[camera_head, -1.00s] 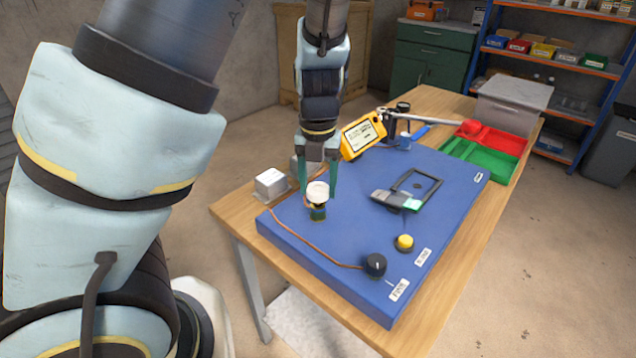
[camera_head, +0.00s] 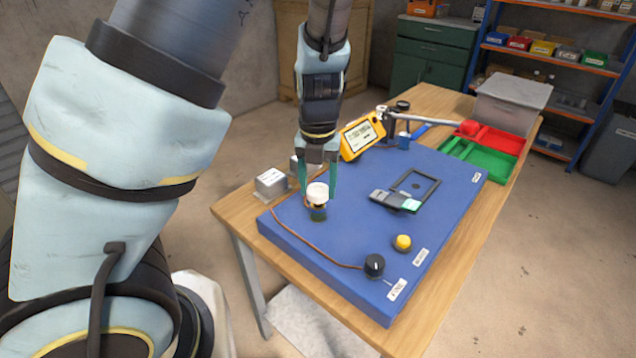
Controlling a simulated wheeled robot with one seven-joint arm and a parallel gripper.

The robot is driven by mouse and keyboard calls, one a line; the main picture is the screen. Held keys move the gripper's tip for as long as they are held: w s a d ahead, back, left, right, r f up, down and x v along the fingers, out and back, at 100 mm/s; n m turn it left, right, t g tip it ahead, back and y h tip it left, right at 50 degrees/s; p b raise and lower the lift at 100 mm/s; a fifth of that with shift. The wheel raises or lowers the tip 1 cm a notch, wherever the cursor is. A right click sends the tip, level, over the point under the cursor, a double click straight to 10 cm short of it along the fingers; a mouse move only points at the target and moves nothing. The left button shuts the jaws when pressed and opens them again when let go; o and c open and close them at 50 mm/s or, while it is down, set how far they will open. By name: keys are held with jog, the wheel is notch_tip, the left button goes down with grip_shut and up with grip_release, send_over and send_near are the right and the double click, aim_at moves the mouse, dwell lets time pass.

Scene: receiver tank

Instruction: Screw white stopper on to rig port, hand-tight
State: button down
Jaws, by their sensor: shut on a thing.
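The white stopper (camera_head: 317,192) sits at the top of the rig port (camera_head: 317,211), a short dark fitting with a brassy part on the blue board. My gripper (camera_head: 318,190) points down over it, with one green finger on each side of the stopper. The fingers are shut on the stopper. The stopper looks upright and in line with the port. I cannot tell from here how deep its thread sits.
A grey block (camera_head: 271,182) stands close left of the port. A yellow meter (camera_head: 361,136) stands behind. A black frame (camera_head: 413,185), yellow knob (camera_head: 403,242) and black knob (camera_head: 374,265) are on the blue board (camera_head: 350,225). Red and green trays (camera_head: 482,158) lie at the far right.

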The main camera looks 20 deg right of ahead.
jog(key=shift+f, duration=0.45)
dwell(0.6)
